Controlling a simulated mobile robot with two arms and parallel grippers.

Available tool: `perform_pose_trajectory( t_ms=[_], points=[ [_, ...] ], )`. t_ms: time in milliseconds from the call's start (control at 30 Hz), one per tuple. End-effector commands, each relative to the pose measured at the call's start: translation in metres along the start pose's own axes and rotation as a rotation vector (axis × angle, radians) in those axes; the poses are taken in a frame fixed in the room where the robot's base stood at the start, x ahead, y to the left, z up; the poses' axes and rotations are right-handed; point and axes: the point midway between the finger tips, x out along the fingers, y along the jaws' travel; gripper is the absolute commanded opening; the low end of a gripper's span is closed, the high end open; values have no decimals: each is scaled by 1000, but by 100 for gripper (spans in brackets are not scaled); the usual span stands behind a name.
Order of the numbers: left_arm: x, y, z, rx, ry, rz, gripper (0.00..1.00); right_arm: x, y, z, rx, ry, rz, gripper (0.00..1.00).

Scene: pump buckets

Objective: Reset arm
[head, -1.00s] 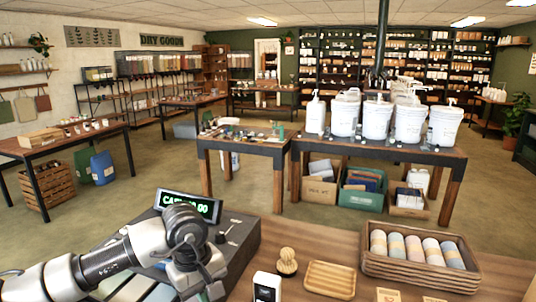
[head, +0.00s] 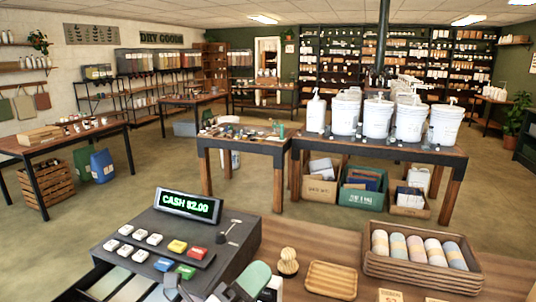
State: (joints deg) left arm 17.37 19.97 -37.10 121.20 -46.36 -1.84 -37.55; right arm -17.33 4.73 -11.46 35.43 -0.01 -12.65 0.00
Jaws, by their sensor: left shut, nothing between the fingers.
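My left gripper (head: 222,291) shows only in part at the bottom edge, as dark pieces in front of the cash register (head: 175,240). It is shut and appears empty; its lower parts are cut off by the frame. A rounded green piece (head: 254,278) beside it overlaps the white card terminal (head: 273,287); I cannot tell whether it is part of my arm. The register has several coloured and white keys and a lit green display (head: 188,205) that starts with "CASH". My right gripper is not in view.
A wooden counter (head: 310,240) holds a brush (head: 288,262), a small wooden tray (head: 331,280) and a crate (head: 420,281) of rolled cloths. An open cash drawer (head: 110,284) sits at lower left. White pump buckets (head: 378,119) stand on a far table. The floor between is clear.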

Motion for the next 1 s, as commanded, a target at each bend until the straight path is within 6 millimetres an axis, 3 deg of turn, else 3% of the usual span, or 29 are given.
perform_pose_trajectory(
  t_ms=[100,200,333,500,700,867,1000],
  points=[
    [-48,39,34,-378,-345,220,0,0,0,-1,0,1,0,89],
    [-105,75,46,-673,-633,407,0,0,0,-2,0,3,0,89],
    [-193,110,34,-1007,-995,647,0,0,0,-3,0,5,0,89],
    [-278,121,0,-1266,-1338,876,0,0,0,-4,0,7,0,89],
    [-344,109,-39,-1431,-1622,1075,0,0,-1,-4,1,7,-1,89],
    [-385,91,-68,-1512,-1817,1215,0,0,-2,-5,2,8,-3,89],
    [-396,122,-77,-1511,-1836,1241,0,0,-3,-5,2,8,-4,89]
  ],
)
